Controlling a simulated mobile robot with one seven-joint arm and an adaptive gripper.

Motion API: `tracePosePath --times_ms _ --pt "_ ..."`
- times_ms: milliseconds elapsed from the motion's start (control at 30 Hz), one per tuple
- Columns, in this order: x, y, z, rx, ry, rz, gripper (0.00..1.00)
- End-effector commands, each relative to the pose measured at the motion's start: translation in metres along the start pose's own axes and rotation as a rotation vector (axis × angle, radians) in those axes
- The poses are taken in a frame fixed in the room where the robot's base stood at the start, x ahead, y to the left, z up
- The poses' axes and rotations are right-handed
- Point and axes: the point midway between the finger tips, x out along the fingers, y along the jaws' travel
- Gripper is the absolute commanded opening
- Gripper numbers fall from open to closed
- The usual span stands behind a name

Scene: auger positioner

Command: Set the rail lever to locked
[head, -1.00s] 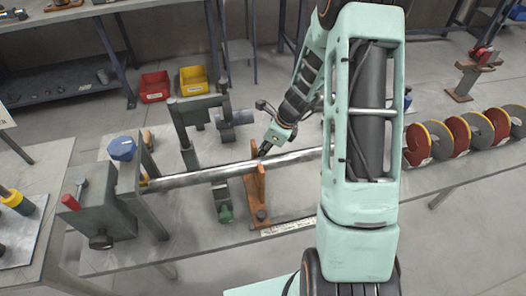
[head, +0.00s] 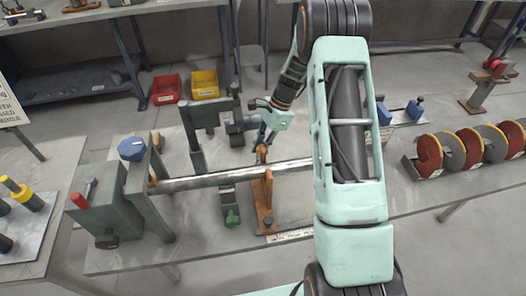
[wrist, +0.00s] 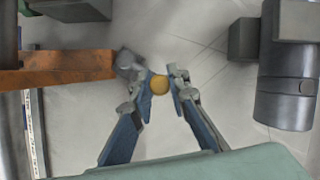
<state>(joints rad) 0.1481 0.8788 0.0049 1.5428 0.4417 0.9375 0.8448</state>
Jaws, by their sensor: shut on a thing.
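A round yellow knob (wrist: 159,84) sits between my fingertips in the wrist view. My gripper (wrist: 160,84) is shut on it. The stem under the knob is hidden, so I cannot tell which way the lever points. In the head view my gripper (head: 263,142) is just behind the orange bracket (head: 264,205), on the far side of the long steel bar, and the knob cannot be made out. The bracket's orange arm (wrist: 70,68) reaches in from the left in the wrist view, with a grey end piece close to my left finger.
The steel bar (head: 215,178) runs from the grey block with the blue knob (head: 132,149) through the bracket. A grey frame (head: 191,125) stands behind it. A dark grey cylinder (wrist: 287,85) is right of my fingers in the wrist view. Discs (head: 450,152) stand at the right.

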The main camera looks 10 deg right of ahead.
Motion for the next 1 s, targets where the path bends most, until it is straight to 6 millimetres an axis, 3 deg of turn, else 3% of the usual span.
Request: tracePosePath --times_ms 300,800,833,900,1000 --pt "0.0017 -0.0055 0.0055 -0.102 -0.001 0.039 0.0" --pt "0.0017 -0.0063 0.007 -0.118 -0.002 0.045 0.0" --pt "0.0017 -0.0063 0.007 -0.117 -0.002 0.045 0.16" --pt "0.0016 -0.0063 0.0069 -0.117 -0.002 0.045 0.23" --pt "0.0018 -0.006 0.0066 -0.117 -0.001 0.046 0.23"
